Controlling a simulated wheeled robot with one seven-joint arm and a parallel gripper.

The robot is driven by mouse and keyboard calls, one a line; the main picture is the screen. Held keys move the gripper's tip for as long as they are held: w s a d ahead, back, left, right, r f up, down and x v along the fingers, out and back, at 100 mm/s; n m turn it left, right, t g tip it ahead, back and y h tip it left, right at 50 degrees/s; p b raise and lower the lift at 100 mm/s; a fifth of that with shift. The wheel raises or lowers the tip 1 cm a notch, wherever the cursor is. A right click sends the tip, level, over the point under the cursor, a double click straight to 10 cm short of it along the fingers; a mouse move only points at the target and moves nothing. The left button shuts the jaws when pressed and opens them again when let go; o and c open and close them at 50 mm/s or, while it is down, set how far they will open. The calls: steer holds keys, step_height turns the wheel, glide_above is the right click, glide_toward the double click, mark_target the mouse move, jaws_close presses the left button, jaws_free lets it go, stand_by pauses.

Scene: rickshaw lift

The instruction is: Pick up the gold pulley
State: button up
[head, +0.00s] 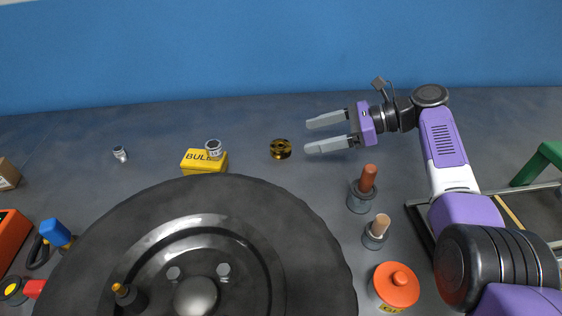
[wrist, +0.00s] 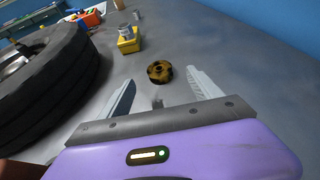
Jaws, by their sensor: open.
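The gold pulley (head: 280,149) lies on the grey floor near the middle of the head view, to the left of my gripper (head: 306,136). It is a small, shiny, round piece with dark openings. In the wrist view the pulley (wrist: 160,71) is ahead of my gripper (wrist: 160,86), roughly midway between the lines of the two fingers and a little beyond their tips. My gripper is open and empty, its two grey fingers spread wide and pointing towards the pulley.
A yellow box (head: 202,164) with a metal fitting (head: 213,147) on it stands left of the pulley. A large black tyre (head: 310,240) fills the front. Handled tools (head: 367,180) and an orange lidded pot (head: 395,285) stand at right. Floor around the pulley is clear.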

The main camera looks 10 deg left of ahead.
mark_target(281, 145)
steer(key=shift+f+b+x, duration=0.15)
steer(key=shift+b+x, duration=0.05)
steer(key=shift+x, duration=1.75)
steer(key=shift+f+b+x, duration=0.1)
steer(key=shift+b+x, duration=0.1)
steer(key=shift+x, duration=1.8)
steer(key=shift+s+d, duration=0.1)
steer(key=shift+s, duration=0.05)
jaws_close()
